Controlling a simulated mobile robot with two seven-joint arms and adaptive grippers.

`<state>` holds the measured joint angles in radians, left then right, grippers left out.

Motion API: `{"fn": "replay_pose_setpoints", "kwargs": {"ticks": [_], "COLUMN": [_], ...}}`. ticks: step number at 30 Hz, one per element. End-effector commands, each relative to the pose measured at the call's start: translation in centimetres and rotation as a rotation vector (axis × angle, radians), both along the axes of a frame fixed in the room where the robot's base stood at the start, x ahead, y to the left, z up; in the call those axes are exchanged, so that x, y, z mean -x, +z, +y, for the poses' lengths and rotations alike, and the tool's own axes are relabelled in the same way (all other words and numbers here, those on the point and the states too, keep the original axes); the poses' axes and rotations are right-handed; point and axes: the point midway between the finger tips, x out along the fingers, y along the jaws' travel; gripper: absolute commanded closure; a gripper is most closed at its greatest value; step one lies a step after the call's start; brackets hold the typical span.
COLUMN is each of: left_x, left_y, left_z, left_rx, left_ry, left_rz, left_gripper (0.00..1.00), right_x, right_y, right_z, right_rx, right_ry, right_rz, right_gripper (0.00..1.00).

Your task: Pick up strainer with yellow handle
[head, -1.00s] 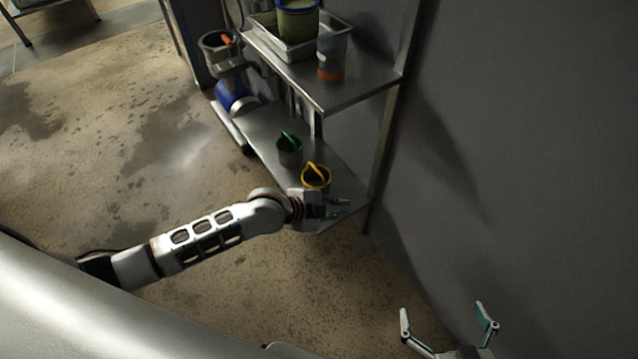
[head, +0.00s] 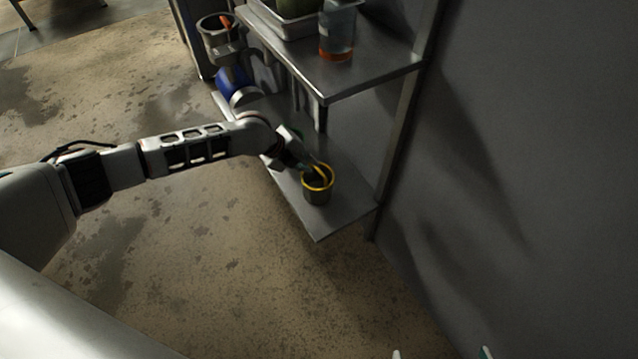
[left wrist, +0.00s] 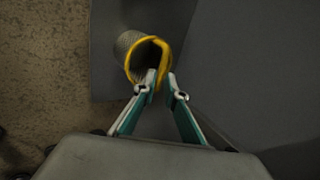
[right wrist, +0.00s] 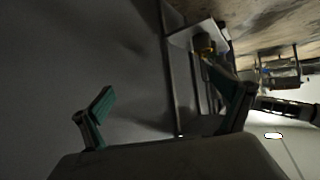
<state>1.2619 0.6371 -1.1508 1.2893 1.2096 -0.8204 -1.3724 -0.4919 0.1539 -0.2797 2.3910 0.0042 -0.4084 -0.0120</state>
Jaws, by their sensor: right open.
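The strainer with the yellow handle (head: 318,196) stands upright on the lower metal shelf in the head view. It also shows in the left wrist view (left wrist: 129,44) and, small, in the right wrist view (right wrist: 204,46). My left gripper (head: 312,170) is at its rim, with the fingers pointing down toward it. In the left wrist view the fingertips (left wrist: 162,78) are close together on either side of the yellow handle; whether they press on it cannot be told. My right gripper (head: 441,353) is open and empty, far from the shelf; its fingers spread apart in the right wrist view (right wrist: 158,80).
The lower shelf (head: 345,205) has bare room around the strainer. The upper shelf (head: 365,68) overhangs behind and holds a clear container with an orange base (head: 338,35) and a metal tray (head: 285,25). A grey wall (head: 520,150) stands at the right.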

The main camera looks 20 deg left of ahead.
Motion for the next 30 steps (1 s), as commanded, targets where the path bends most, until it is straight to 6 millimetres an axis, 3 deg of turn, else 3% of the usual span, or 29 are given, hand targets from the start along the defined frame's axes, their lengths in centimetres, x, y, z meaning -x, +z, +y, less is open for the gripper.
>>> {"fn": "replay_pose_setpoints", "kwargs": {"ticks": [7, 12, 21, 23, 30], "left_x": [-1.0, -1.9, -2.4, -2.4, -2.5], "left_y": [-3.3, -4.9, -4.5, -4.5, -4.5], "left_z": [-1.4, -2.0, -2.2, -2.2, -2.2], "left_rx": [0.002, 0.0, 0.0, 0.001, 0.001], "left_ry": [0.001, 0.002, 0.001, 0.002, 0.002], "left_rz": [0.009, 0.008, -0.001, -0.001, -0.001], "left_gripper": [0.89, 0.89, 0.89, 1.0, 1.0], "right_x": [0.1, -0.8, -1.5, -1.5, -1.1], "right_y": [-0.1, 1.1, 2.4, 2.3, 1.7], "right_z": [0.7, 1.7, 1.8, 1.8, 1.7], "right_rx": [-0.041, -0.086, -0.1, -0.098, -0.093], "right_ry": [-0.01, -0.021, -0.023, -0.022, -0.019], "right_rz": [0.001, -0.023, -0.051, -0.048, -0.037], "right_gripper": [0.0, 0.0, 0.0, 0.0, 0.0]}}
